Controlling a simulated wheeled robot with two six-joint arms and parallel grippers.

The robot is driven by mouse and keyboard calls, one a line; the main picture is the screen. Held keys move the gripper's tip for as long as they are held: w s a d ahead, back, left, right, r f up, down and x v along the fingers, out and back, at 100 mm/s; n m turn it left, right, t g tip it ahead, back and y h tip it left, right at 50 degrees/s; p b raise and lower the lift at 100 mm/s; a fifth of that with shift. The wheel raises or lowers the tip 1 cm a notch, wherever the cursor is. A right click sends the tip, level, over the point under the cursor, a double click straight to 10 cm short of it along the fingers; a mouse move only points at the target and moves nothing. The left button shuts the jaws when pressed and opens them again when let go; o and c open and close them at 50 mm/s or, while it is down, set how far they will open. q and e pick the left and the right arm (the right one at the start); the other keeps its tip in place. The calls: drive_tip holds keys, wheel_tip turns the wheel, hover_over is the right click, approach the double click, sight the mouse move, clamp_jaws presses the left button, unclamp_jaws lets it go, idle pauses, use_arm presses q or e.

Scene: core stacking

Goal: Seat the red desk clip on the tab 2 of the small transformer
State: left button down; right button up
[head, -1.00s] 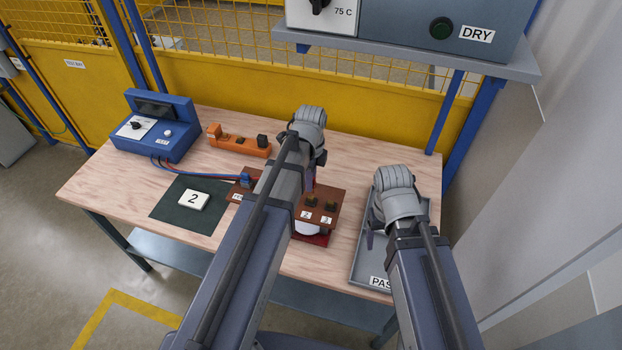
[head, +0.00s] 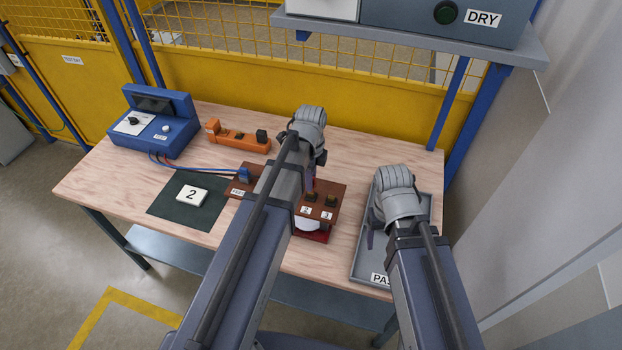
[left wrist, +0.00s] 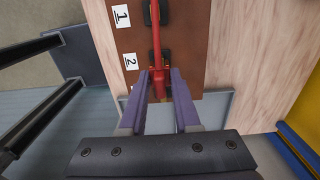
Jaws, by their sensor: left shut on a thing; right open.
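In the left wrist view, the board (left wrist: 190,40) shows labels 1 and 2. The red desk clip (left wrist: 160,82) is between my left gripper's purple fingers (left wrist: 159,82), shut on it. Its far end is close to the tab beside label 2 (left wrist: 131,62); whether it is seated cannot be told. In the head view, my left gripper (head: 310,186) is over the board and its arm hides the clip. My right gripper (head: 371,238) is open over the grey tray.
The grey tray (head: 361,268) labelled PASS lies right of the board. A blue tester (head: 153,122) has leads to a blue clip (head: 244,174) at the board's left. An orange block (head: 238,140) and a green mat (head: 212,217) with card 2 (head: 192,195) lie left. A shelf overhangs the back right.

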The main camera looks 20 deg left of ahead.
use_arm(q)
drive_tip(key=shift+f+b, duration=1.65)
idle(0.5)
drive_tip(key=c, duration=0.5)
unclamp_jaws()
drive_tip(key=shift+c, duration=0.2)
drive_tip(key=shift+r, duration=0.15)
wheel_tip(320, 180, up, 8)
drive_tip(key=p, duration=0.8)
drive_tip(key=shift+f, duration=0.2)
drive_tip(key=shift+s+d+f+b, duration=0.25)
drive_tip(key=shift+b, duration=0.05)
drive_tip(key=s+d+f+n+b, duration=0.4)
drive_tip(key=s+d+n, duration=0.1)
drive_tip(key=s+n, duration=0.2)
drive_tip(key=s+d+f+n+y+b, duration=0.1)
drive_tip(key=s+d+f+n+b, duration=0.2)
drive_tip(key=s+d+n, duration=0.2)
drive_tip(key=s+n, duration=0.1)
drive_tip(key=n, duration=0.1)
drive_tip(key=shift+s+f+n+b, duration=0.3)
drive_tip(key=shift+s+f+b, duration=0.05)
drive_tip(key=shift+s+b, duration=0.05)
